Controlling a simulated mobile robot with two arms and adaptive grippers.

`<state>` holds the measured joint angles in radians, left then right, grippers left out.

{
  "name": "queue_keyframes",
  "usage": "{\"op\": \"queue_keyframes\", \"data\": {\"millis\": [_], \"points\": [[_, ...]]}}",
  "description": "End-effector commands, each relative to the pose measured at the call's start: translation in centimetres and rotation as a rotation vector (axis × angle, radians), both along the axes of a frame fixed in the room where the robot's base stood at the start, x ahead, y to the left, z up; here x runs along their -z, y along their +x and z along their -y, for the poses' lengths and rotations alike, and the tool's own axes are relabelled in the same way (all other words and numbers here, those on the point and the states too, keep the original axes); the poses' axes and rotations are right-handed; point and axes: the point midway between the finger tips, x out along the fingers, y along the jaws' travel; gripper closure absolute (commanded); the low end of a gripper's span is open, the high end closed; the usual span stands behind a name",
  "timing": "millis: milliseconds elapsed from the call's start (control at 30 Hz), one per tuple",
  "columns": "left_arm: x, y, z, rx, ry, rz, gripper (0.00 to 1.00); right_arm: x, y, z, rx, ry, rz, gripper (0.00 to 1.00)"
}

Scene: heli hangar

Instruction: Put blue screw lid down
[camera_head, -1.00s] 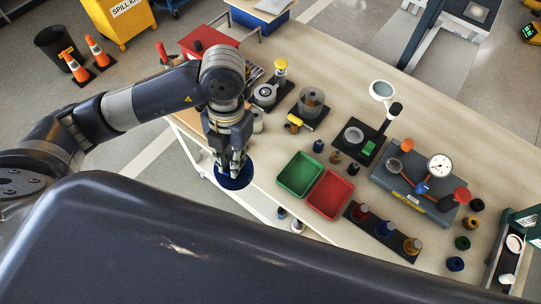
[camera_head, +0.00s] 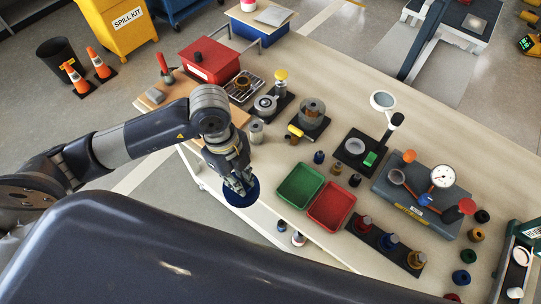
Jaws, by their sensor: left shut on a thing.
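My left gripper (camera_head: 240,187) is shut on the blue screw lid (camera_head: 243,195), a wide dark blue disc. The gripper points down, and its fingers hide part of the lid. In the picture the lid overlaps the table's front edge, left of the green tray (camera_head: 288,201). I cannot tell its height above the table. My right gripper is not in view.
A red tray (camera_head: 331,222) adjoins the green one. A dark rack with red, blue and orange pieces (camera_head: 364,223) stands right of them. Jars, a magnifier stand and a grey gauge fixture (camera_head: 405,210) crowd the table (camera_head: 340,90) behind.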

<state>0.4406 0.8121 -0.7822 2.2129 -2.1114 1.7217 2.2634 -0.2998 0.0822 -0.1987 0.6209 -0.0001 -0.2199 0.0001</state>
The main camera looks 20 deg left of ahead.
Motion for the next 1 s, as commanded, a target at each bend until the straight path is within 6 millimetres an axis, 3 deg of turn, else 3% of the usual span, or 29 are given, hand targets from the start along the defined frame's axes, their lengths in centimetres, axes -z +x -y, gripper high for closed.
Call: {"op": "queue_keyframes", "data": {"millis": [200, 500, 767, 1000], "points": [[0.1, 4.8, 1.8, 0.001, -0.001, 0.001, 1.0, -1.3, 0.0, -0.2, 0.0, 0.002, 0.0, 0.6], [0.8, 10.2, 3.6, 0.002, 0.0, 0.0, 1.0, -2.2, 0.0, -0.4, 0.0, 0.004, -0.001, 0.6], [1.3, 11.5, 4.0, 0.004, 0.002, -0.002, 1.0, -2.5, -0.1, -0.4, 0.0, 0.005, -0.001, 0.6], [4.2, 11.5, 4.0, 0.003, 0.001, -0.002, 1.0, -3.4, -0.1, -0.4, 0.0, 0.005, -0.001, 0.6]]}}
